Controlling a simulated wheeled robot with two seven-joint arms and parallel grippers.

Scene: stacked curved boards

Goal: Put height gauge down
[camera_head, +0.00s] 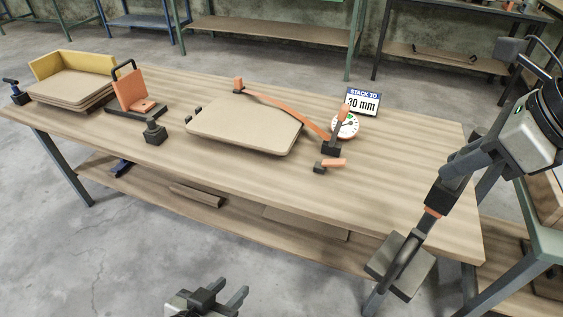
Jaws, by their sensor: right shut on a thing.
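My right gripper (438,203) is at the lower right, in front of the table's near edge in the picture. It is shut on what looks like the height gauge (387,256), a dark upright piece with an orange band near the jaws and a grey block low down. The gauge is tilted, and I see no contact with the tabletop. Its upper part is hidden by the jaws. My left gripper (231,289) is at the bottom, empty, its two dark fingers apart.
The wooden table (425,150) has bare room at its right end. Stacked boards (75,87) and an orange upright (131,91) stand left.

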